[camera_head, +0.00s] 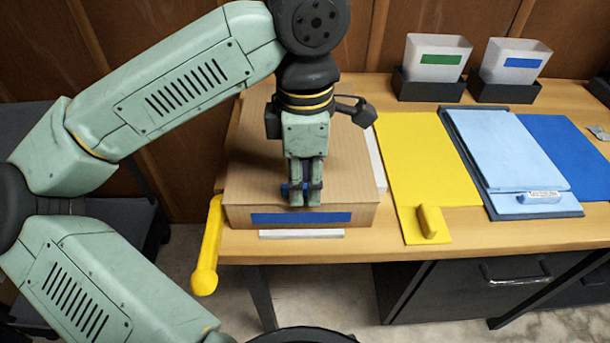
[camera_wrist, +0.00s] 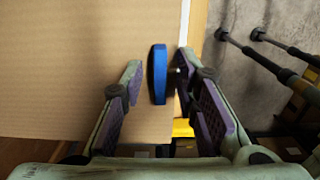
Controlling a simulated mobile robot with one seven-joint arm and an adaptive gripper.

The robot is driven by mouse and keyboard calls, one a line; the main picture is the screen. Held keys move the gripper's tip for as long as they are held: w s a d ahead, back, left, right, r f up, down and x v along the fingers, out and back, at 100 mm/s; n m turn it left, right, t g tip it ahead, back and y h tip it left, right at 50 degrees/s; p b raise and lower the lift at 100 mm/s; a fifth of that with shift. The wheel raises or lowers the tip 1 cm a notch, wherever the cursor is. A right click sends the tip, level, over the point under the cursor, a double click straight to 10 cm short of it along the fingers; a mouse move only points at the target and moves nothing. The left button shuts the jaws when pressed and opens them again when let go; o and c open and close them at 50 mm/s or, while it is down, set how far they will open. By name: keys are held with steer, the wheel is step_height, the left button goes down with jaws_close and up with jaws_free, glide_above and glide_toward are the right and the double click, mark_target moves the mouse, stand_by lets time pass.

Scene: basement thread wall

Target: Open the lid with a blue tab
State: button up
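A cardboard box (camera_head: 345,165) with a flat lid sits at the left part of the table, with a blue strip on its front face. A small blue tab (camera_wrist: 158,74) stands up from the lid near its edge; in the head view only a bit of it shows (camera_head: 285,189) behind my fingers. My gripper (camera_head: 305,195) points down over the front of the lid. In the wrist view my gripper (camera_wrist: 158,65) is open, with one finger on each side of the tab and gaps on both sides. How high the fingertips are above the lid is unclear.
A yellow panel (camera_head: 405,150) with a handle, a light blue clipboard-like board (camera_head: 505,150) and a blue sheet lie to the right. Two bins with green (camera_head: 440,59) and blue (camera_head: 523,62) labels stand behind. A yellow bar (camera_head: 207,250) hangs at the table's left edge.

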jaws_close()
stand_by(0.6)
